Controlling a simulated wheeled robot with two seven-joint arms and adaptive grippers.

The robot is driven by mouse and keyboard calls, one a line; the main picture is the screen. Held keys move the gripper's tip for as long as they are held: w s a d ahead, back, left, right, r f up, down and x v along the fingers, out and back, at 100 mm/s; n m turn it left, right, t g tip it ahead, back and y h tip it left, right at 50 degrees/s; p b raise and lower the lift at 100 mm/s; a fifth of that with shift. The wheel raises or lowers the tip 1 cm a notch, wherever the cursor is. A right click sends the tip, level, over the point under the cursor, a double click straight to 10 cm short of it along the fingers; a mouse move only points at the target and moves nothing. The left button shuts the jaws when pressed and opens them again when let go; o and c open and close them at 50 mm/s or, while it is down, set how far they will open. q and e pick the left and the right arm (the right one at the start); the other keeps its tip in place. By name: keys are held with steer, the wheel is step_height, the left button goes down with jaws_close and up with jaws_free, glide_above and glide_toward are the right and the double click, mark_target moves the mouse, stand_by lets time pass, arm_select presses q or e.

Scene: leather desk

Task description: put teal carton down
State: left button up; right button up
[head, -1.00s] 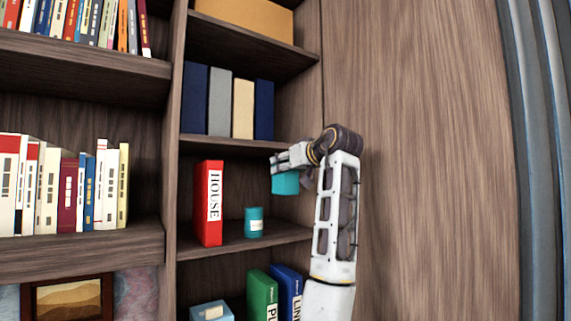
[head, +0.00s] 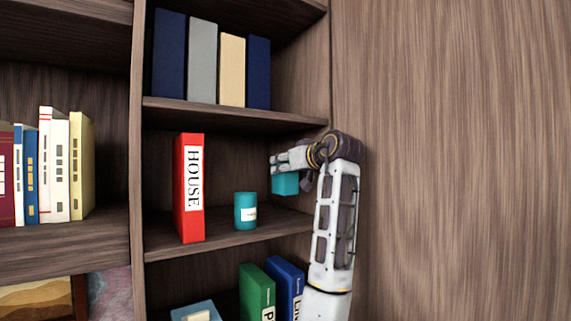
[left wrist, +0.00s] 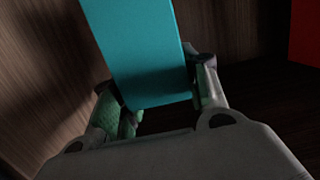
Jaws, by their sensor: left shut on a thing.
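The teal carton (head: 286,184) is held by my left gripper (head: 284,166) at the right part of the middle shelf (head: 225,236). In the head view the carton hangs under the fingers, with its bottom above the shelf board's surface in the picture; whether it touches cannot be told. In the left wrist view the carton (left wrist: 137,50) is tilted between the two green-padded fingers (left wrist: 160,108), which are shut on it. My right gripper is not in view.
A teal can (head: 245,211) with a white label and a red HOUSE binder (head: 189,188) stand left of the carton. Blue and grey binders (head: 202,62) stand on the shelf above. A green binder (head: 257,290) is below. The cabinet side wall is close on the right.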

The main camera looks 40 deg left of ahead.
mark_target(285, 191)
arm_select(q)
steer(key=shift+s+d, duration=0.1)
stand_by(0.3)
steer(key=shift+f, duration=3.35)
steer(key=shift+f+b, duration=0.5)
steer(key=shift+f, duration=0.1)
steer(key=o, duration=1.2)
